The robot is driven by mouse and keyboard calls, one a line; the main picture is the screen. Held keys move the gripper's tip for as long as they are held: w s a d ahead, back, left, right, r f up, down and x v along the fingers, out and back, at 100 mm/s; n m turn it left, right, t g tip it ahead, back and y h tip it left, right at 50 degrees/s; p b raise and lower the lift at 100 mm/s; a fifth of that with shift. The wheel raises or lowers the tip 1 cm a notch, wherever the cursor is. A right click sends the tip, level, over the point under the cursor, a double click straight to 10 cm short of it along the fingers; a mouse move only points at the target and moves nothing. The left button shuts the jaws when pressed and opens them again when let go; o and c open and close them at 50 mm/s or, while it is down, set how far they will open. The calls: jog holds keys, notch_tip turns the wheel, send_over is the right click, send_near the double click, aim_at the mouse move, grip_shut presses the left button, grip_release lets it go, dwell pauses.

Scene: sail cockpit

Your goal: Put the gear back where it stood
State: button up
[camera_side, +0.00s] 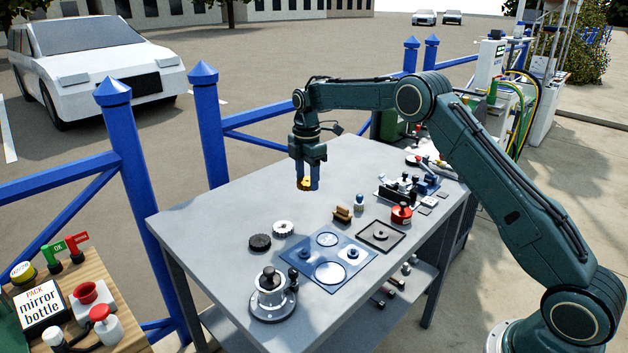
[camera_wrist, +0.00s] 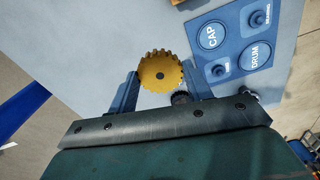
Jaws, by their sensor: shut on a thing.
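My gripper (camera_side: 307,183) is shut on a yellow toothed gear (camera_wrist: 160,73) and holds it above the far left part of the table. The gear also shows between the fingertips in the side view (camera_side: 304,184). A blue mat (camera_side: 303,252) lies on the table, to the right of the held gear in the wrist view. Its printed circles include CAP (camera_wrist: 211,36) and DRUM (camera_wrist: 258,55), both empty. Small posts stand on two other marked spots. A black gear (camera_side: 260,242) and a white gear (camera_side: 283,228) lie on the table left of the mat.
A silver winch-like drum (camera_side: 270,297) stands at the near table edge. A dark square tray (camera_side: 381,248), a red can (camera_side: 401,214), brown blocks (camera_side: 343,215) and several fittings (camera_side: 405,188) occupy the right side. The table's far left area (camera_side: 215,215) is clear.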

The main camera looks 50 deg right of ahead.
send_over(308, 220)
notch_tip(308, 220, down, 6)
jog(key=shift+w+f, duration=0.1)
jog(key=shift+f, duration=0.1)
jog(key=shift+f, duration=2.15)
jog(key=shift+f, duration=0.15)
jog(key=o, duration=1.1)
notch_tip(308, 220, up, 11)
jog(key=shift+r, duration=0.7)
